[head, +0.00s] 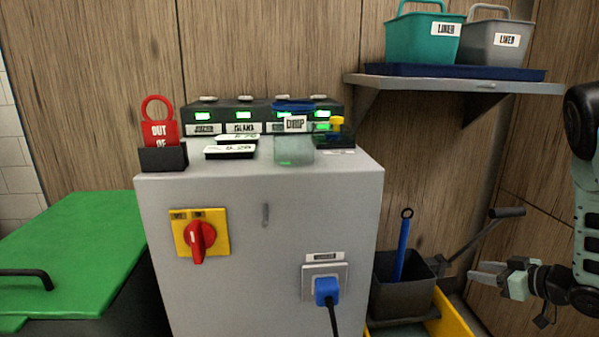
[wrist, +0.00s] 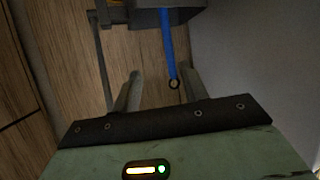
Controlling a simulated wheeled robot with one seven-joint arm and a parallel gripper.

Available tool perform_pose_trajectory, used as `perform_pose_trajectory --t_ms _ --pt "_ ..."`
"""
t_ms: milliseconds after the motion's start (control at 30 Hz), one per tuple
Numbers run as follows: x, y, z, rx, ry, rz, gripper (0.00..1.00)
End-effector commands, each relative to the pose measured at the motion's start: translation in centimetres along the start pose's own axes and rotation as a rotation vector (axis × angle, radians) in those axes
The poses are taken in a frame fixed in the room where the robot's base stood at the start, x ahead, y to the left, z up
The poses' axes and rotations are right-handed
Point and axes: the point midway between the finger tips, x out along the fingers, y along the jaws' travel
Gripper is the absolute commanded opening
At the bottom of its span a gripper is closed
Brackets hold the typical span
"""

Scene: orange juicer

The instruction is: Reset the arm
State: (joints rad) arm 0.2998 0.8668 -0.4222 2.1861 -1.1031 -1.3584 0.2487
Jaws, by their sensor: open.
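My gripper (head: 487,275) is at the lower right in the head view, at the end of my dark and pale green arm. In the wrist view its two fingers (wrist: 160,88) stand apart with nothing held between them. A blue handle with a ring end (wrist: 168,45) shows beyond the fingertips in the wrist view. In the head view the same blue handle (head: 402,250) stands in a dark grey bucket (head: 404,290), to the left of my gripper and apart from it.
A grey cabinet (head: 230,290) with a red rotary switch (head: 199,240) and blue plug (head: 327,291) stands in the middle. A shelf (head: 450,84) holds teal (head: 415,45) and grey (head: 480,48) bins. A green-lidded bin (head: 75,240) is at left. A black-gripped lever (head: 507,212) rises near my gripper.

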Motion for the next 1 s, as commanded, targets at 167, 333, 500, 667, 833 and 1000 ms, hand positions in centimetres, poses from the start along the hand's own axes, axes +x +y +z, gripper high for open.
perform_pose_trajectory --t_ms 167,333,500,667,833,1000 --pt "0.4 0.4 -1.1 -0.012 -0.038 0.063 0.44" --pt "0.7 0.5 -2.5 -0.017 -0.097 0.144 0.44" --pt "0.5 0.1 -4.2 0.001 -0.187 0.244 0.44" --pt "-0.8 -2.1 -6.2 0.059 -0.323 0.346 0.44" --pt "-4.1 -8.0 -7.0 0.183 -0.536 0.397 0.44" --pt "-8.3 -15.5 -6.8 0.306 -0.741 0.355 0.44"
